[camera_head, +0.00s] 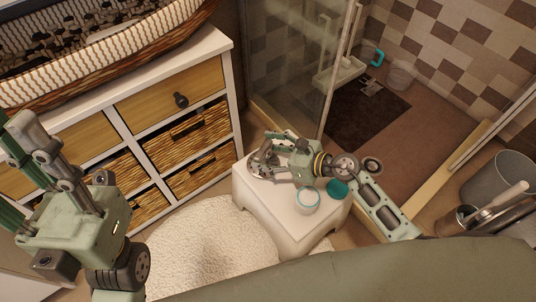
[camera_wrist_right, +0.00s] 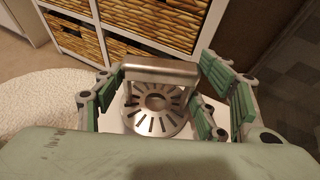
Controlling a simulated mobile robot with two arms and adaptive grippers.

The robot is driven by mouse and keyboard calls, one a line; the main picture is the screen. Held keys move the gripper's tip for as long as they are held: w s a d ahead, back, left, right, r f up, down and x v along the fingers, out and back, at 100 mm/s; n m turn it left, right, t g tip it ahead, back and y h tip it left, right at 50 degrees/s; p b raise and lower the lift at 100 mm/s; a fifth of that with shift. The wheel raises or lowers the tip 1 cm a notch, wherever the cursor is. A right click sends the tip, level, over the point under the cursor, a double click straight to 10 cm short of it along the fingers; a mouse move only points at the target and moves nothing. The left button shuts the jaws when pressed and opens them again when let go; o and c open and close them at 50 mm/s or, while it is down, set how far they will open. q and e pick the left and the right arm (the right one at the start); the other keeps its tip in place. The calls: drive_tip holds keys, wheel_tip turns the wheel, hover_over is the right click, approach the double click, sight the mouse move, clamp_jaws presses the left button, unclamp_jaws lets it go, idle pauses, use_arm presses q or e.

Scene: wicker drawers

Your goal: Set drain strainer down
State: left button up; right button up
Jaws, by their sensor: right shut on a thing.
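The drain strainer (camera_wrist_right: 155,117) is a round silver metal disc with radial slots and a wide bar handle. It is at the white stool's (camera_head: 249,206) top, near the back left corner; I cannot tell if it touches the surface. My right gripper (camera_head: 262,155) is shut on the strainer, with its green-padded fingers at both sides of the handle in the wrist view. In the head view the fingers partly hide the strainer (camera_head: 259,172). My left gripper (camera_head: 22,180) is open and empty at the left, away from the stool.
A white jar (camera_head: 307,203) and a teal item (camera_head: 337,188) sit near the stool's right side. A drawer cabinet (camera_head: 170,88) with a wicker basket (camera_head: 125,48) stands at the left. A glass shower panel (camera_head: 290,65) rises behind the stool. A bucket (camera_head: 497,180) stands at right.

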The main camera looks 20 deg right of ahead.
drive_tip(key=o, duration=0.7)
drive_tip(key=shift+f, duration=0.15)
drive_tip(key=o, duration=0.5)
